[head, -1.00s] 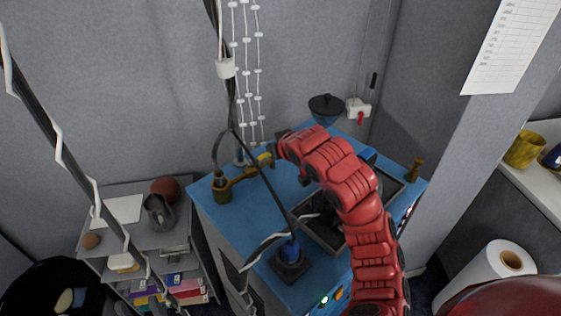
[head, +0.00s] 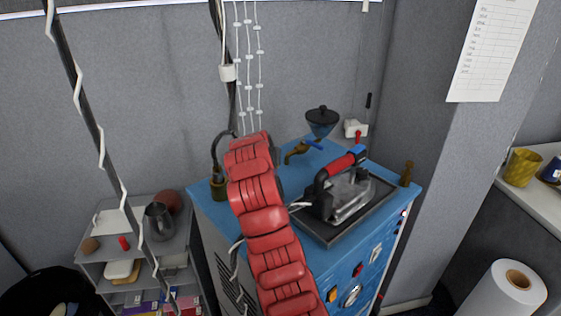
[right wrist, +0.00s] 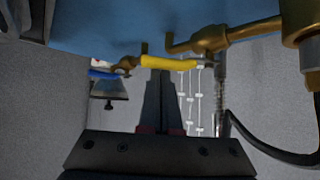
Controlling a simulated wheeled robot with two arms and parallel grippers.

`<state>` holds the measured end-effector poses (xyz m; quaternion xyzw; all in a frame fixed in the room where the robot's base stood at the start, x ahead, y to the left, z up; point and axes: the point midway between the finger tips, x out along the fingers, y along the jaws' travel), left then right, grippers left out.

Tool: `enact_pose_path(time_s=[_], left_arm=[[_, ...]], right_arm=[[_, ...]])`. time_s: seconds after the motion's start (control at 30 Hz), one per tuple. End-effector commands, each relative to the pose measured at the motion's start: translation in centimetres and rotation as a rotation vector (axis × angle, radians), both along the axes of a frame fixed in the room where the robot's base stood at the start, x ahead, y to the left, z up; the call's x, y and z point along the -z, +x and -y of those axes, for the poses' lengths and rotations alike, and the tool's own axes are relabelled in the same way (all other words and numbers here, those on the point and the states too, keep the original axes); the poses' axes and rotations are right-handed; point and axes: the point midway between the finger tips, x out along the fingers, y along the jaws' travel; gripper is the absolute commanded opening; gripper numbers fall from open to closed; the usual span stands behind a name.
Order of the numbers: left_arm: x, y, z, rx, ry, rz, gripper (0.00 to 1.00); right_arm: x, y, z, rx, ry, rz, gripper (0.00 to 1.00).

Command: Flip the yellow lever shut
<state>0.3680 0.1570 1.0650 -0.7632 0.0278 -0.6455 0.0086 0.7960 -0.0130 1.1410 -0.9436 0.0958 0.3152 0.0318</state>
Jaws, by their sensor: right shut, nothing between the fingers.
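The yellow lever (right wrist: 168,62) shows in the right wrist view, which is upside down with the blue top above. It lies roughly crosswise on brass pipework (right wrist: 210,42). In the head view my right arm hides it. My right gripper (right wrist: 160,72) is shut and empty. Its fingertips overlap the middle of the lever in the picture; I cannot tell whether they touch it. In the head view the gripper is hidden behind the red arm. My left gripper is not in view.
A brass tap with a blue handle (head: 313,144) stands right of my arm. A red-handled iron (head: 345,190) sits on a dark tray (head: 325,236). A black hose (right wrist: 262,146) curves at right in the wrist view.

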Motion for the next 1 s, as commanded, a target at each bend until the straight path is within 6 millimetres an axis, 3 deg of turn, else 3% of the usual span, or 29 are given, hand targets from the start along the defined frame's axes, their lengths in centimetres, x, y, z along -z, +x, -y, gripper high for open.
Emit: enact_pose_path(time_s=[0.03,0.33,1.0], left_arm=[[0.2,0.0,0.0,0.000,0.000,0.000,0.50],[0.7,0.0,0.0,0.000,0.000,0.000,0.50],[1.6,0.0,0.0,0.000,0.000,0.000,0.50]], right_arm=[[0.1,-0.2,-0.7,0.032,0.002,-0.003,0.00],[0.1,-0.5,-1.1,0.235,0.001,-0.004,0.00],[0.1,-1.4,-1.8,0.308,0.000,-0.001,0.00]])
